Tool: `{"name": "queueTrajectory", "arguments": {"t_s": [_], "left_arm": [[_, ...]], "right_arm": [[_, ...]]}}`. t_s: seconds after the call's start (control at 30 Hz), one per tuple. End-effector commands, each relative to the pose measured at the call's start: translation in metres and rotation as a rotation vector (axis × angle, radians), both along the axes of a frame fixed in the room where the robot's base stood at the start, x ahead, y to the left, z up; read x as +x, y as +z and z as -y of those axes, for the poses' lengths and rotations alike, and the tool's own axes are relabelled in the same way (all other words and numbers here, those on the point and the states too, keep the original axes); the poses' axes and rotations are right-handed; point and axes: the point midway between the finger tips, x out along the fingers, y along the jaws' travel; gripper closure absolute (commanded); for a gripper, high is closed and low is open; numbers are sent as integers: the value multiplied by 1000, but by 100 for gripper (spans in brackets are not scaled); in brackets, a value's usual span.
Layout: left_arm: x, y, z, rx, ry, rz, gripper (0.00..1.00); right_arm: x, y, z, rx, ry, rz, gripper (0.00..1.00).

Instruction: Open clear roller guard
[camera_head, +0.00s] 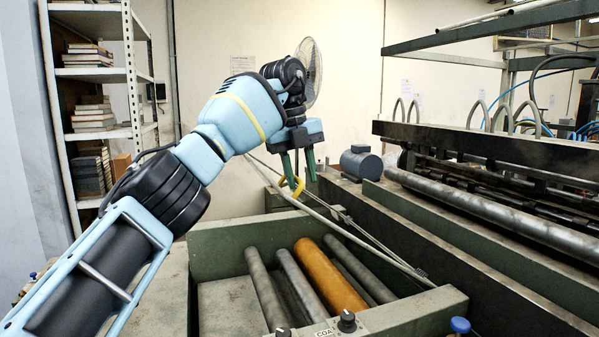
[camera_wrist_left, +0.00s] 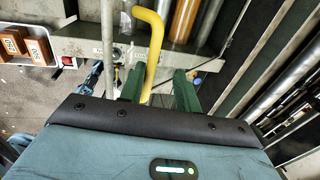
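The clear roller guard shows mainly as thin grey frame bars (camera_head: 375,245) running diagonally above the rollers. Its clear sheet is hard to make out, and I cannot tell how far it is raised. A yellow handle (camera_head: 291,187) is at the upper left of these bars. My left gripper (camera_head: 303,178) has its two green fingers pointing down at the handle. In the left wrist view the bent yellow handle (camera_wrist_left: 155,45) passes between the fingers, nearer the left one, with a gap on the right. The left gripper is open around it. My right gripper is out of view.
An orange roller (camera_head: 328,275) and several grey rollers lie in the green machine frame (camera_head: 235,235). Knobs (camera_head: 347,320) and a blue button (camera_head: 460,325) are at the front. A large machine with a long roller (camera_head: 490,212) stands right. A bookshelf (camera_head: 133,75) stands back left.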

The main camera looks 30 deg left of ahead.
Motion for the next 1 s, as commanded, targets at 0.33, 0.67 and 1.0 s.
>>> {"name": "queueTrajectory", "arguments": {"t_s": [0.33, 0.67, 1.0], "left_arm": [[-1, 9, -1, -1, 4, 5, 68], [1, 29, 0, -1, 2, 1, 68], [-5, 40, 2, 0, -2, 9, 68]], "right_arm": [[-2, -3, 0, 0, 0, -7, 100], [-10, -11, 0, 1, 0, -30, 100], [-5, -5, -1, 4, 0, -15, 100]]}}
